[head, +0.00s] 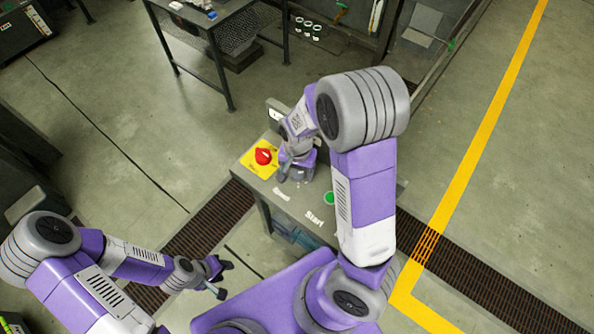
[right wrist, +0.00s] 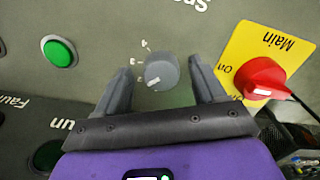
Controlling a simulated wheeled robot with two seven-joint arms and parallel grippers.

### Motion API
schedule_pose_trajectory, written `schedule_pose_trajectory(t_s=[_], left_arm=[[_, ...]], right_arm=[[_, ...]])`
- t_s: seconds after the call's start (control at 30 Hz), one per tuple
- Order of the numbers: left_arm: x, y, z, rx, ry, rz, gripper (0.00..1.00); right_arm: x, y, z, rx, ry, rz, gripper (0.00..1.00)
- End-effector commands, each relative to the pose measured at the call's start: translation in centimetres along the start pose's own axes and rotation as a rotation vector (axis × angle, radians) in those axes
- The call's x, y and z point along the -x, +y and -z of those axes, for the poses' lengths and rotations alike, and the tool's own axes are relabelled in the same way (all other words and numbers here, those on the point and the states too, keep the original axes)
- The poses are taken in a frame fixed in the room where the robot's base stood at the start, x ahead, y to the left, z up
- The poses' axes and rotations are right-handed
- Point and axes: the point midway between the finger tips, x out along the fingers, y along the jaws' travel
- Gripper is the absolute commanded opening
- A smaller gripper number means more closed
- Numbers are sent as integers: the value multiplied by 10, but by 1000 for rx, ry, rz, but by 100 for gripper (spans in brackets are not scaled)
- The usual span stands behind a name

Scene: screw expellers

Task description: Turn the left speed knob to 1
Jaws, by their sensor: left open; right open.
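A grey round speed knob (right wrist: 162,72) sits on the grey panel, with small scale marks along one side and a white pointer mark near its edge. The marks are too small to read surely. My right gripper (right wrist: 160,68) is open, with one finger on each side of the knob; whether they touch it I cannot tell. In the head view, my right gripper (head: 290,176) is over the panel (head: 310,222) and hides the knob. My left gripper (head: 224,280) is open and empty, low at the left of the panel.
A red main switch (right wrist: 264,78) on a yellow plate stands close beside the right gripper. A green button (right wrist: 60,51) is on the other side. In the head view, a dark table (head: 222,30) stands behind on open floor.

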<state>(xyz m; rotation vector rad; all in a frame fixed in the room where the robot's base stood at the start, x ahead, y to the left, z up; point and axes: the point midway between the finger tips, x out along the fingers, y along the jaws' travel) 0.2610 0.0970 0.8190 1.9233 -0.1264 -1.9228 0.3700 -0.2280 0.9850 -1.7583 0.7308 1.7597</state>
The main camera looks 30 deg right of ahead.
Motion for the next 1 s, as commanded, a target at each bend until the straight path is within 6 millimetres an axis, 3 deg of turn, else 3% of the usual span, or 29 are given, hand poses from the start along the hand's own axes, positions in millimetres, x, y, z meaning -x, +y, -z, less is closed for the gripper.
schedule_pose_trajectory(t_s=[0.27,0.63,1.0], left_arm=[[0,0,0,0,0,0,43],[0,0,0,0,0,0,43],[1,0,0,0,0,0,43]], right_arm=[[-1,0,0,1,1,1,68],[-1,0,0,1,1,1,14],[-1,0,0,79,1,1,14]])
